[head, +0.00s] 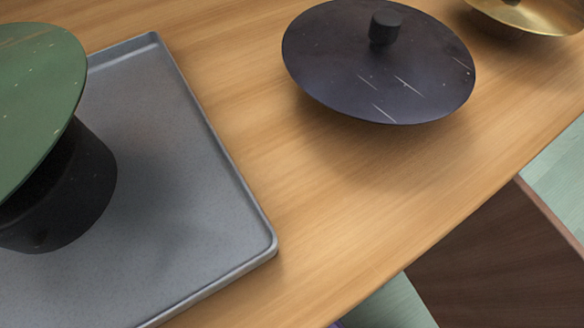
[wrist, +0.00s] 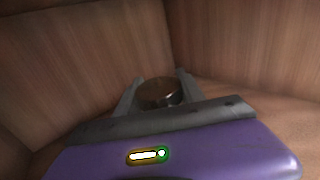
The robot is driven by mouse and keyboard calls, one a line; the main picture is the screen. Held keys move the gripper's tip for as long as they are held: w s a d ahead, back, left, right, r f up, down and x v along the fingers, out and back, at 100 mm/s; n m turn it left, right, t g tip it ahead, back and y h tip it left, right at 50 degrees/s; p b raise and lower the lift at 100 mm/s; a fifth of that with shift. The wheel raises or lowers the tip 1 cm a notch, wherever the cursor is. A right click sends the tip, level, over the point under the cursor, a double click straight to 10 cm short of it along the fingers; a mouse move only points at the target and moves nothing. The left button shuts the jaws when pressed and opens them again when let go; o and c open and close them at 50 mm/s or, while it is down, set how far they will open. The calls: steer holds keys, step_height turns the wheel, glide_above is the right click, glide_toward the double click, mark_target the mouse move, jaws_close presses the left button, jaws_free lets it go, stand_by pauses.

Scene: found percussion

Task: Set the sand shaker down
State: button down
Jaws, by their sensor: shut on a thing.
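In the wrist view my gripper (wrist: 157,92) is shut on a small round brown thing with a shiny top, which I take to be the sand shaker (wrist: 159,93). One grey finger stands on each side of it. The shaker's lower part is hidden, and I cannot tell whether it touches anything beneath. Brown wooden walls (wrist: 85,65) meet in a corner beyond it. The head view does not show the shaker or the jaws.
In the head view a grey tray (head: 180,200) holds a black pot-like thing (head: 75,190) under a green disc (head: 40,90). A dark disc with a knob (head: 385,75) and a brass disc (head: 535,18) are on the wooden table (head: 330,215). A brown wooden panel (head: 500,265) stands beyond its edge.

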step_height(320, 180, down, 2)
steer(key=shift+f+b, duration=0.25)
steer(key=shift+b, duration=0.15)
steer(key=shift+w+a, duration=0.15)
steer(key=shift+r, duration=0.1)
steer(key=c, duration=0.7)
jaws_free()
